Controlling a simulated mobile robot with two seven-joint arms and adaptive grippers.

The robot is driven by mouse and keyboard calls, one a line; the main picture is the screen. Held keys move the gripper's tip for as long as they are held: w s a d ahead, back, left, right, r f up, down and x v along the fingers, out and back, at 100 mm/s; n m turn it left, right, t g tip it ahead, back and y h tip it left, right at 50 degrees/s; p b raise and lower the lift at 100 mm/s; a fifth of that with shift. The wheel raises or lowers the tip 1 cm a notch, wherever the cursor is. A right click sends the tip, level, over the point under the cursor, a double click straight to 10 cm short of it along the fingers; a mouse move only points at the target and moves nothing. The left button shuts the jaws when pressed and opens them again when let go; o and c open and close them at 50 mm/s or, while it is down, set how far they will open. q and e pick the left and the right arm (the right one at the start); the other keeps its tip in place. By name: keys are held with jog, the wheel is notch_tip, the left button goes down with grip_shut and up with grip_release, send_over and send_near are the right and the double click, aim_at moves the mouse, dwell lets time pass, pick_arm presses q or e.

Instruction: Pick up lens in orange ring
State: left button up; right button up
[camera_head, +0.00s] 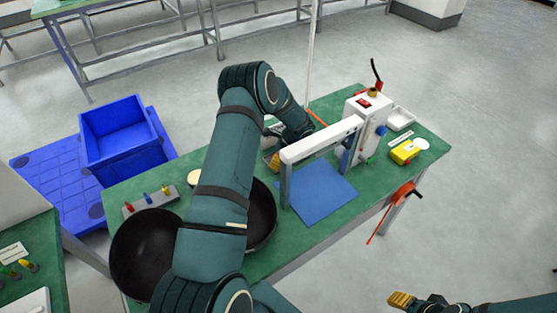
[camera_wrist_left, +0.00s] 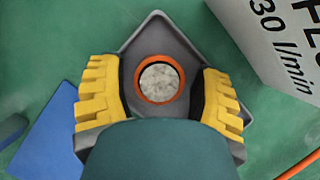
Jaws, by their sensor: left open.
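The lens (camera_wrist_left: 160,79), a pale speckled disc, sits inside an orange ring (camera_wrist_left: 140,88) on a grey tray (camera_wrist_left: 155,28) in the left wrist view. My left gripper (camera_wrist_left: 160,95) is open, with one yellow finger on each side of the ring and a gap to it on both sides. In the head view my left gripper (camera_head: 272,160) is low over the green table, and my arm hides the lens there. My right gripper (camera_head: 402,300) is off the table at the lower right; its finger gap is not clear.
A white arch-shaped frame (camera_head: 320,140) and blue mat (camera_head: 322,195) stand right of my left gripper. A white box with printed text (camera_wrist_left: 280,40) is close by. Black bowls (camera_head: 145,250) are at the left front. A yellow device (camera_head: 405,152) lies at the right end.

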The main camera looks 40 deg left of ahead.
pick_arm(q)
jog(key=c, duration=0.7)
jog(key=shift+o, duration=0.2)
